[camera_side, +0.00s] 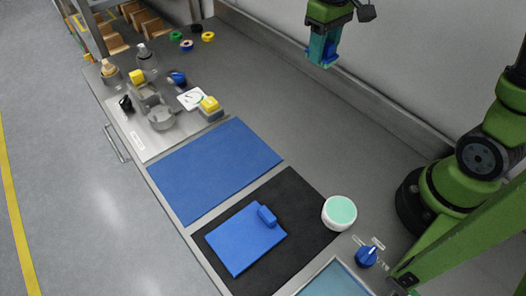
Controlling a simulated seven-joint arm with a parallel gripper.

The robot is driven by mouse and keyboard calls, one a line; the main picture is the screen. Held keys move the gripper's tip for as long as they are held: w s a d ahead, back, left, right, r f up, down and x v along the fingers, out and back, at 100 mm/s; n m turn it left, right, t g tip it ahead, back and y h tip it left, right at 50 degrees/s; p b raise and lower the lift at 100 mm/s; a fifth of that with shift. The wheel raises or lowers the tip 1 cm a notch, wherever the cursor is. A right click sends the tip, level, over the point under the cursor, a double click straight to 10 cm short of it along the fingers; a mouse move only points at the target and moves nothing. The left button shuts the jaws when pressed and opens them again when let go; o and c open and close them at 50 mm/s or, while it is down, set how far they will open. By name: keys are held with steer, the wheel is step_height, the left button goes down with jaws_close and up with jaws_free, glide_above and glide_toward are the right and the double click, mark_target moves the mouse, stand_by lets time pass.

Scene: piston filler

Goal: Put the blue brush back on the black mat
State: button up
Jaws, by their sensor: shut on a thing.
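My gripper (323,50) is high at the top of the picture, above the back of the grey worktop. Its teal fingers are shut on a small blue thing, apparently the blue brush (331,48); the fingers hide much of it, so its shape is hard to make out. The black mat (306,205) lies at the front of the worktop, well below and apart from my gripper. A flat blue piece (240,245) with a raised blue block (267,215) at its upper right corner lies on this mat.
A white tub with a pale green top (339,212) stands at the mat's right corner. A blue mat (215,168) lies bare beside it. A blue knob (366,256) sits at right. Machine parts on a light plate (145,135) are at left.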

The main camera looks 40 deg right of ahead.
steer(key=s+a+f+n, duration=0.2)
steer(key=s+a+n, duration=0.15)
steer(key=a, duration=0.25)
steer(key=s+a+f+n, duration=0.2)
steer(key=a+f+n, duration=0.15)
steer(key=a, duration=0.35)
steer(key=n, duration=1)
glide_above(286, 186)
step_height(286, 186, down, 4)
steer(key=f, duration=0.1)
steer(key=shift+n, duration=0.3)
step_height(286, 186, down, 7)
steer(key=shift+f, duration=0.1)
steer(key=shift+f, duration=0.1)
steer(key=o, duration=1)
